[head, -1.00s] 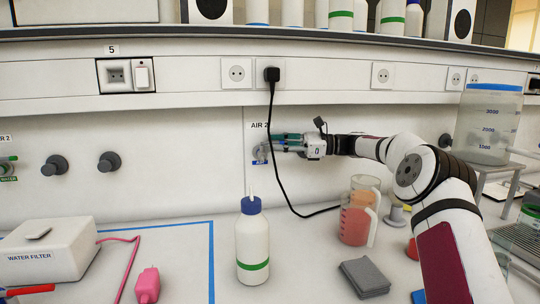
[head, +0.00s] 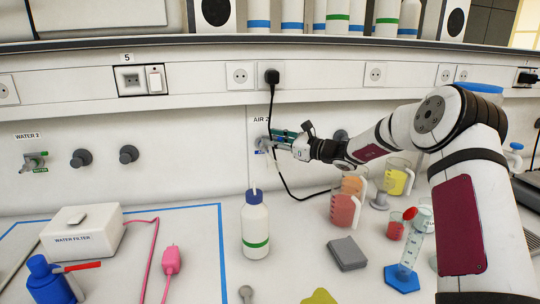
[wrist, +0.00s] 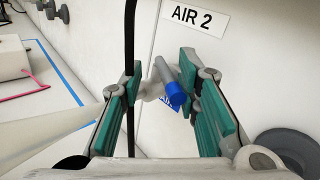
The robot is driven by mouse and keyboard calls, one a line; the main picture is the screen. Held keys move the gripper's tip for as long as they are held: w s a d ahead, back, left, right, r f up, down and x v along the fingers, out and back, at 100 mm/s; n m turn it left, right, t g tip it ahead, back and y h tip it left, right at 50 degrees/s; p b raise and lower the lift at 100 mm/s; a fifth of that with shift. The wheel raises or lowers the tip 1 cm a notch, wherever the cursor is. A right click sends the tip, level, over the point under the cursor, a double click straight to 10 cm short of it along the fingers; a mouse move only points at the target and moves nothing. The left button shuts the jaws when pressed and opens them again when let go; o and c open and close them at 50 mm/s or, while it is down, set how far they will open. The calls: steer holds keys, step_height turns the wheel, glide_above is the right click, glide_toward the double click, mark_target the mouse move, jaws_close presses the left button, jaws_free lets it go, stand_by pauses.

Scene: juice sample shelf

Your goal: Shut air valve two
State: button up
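The air valve two (head: 262,144) is a small wall tap under the "AIR 2" label (head: 261,120). In the wrist view its grey lever with a blue end (wrist: 173,90) points towards the camera, with a small blue tag behind it. My gripper (head: 278,141) is at the valve, reaching in from the right. In the wrist view, the teal fingers of my gripper (wrist: 160,76) are apart, one on each side of the lever, nearer on the right. Contact cannot be told. In the head view the fingers partly hide the valve.
A black power cord (head: 272,110) hangs from the wall socket, close by the left finger in the wrist view. A white bottle (head: 255,228) stands below the gripper. Beakers of red (head: 344,211) and yellow liquid (head: 396,182) stand under my arm. Grey wall knobs (head: 129,154) are to the left.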

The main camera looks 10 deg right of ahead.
steer(key=shift+s+a+r+m+t+h+p, duration=0.1)
steer(key=shift+s+a+m+t+h+p, duration=0.1)
steer(key=shift+m+t+h+p, duration=0.35)
steer(key=shift+s+a+m+t+h+p, duration=0.15)
steer(key=shift+s+m+t+h+p, duration=0.2)
steer(key=shift+p, duration=0.35)
steer(key=v, duration=1.3)
steer(key=s+a+r+n+g, duration=0.4)
steer(key=s+a+n+g, duration=0.4)
steer(key=s+a+n, duration=0.3)
steer(key=shift+s+a+r+n+g+p, duration=0.25)
steer(key=shift+s+a+n+g+p, duration=0.1)
steer(key=shift+s+a, duration=1.6)
steer(key=shift+d, duration=0.15)
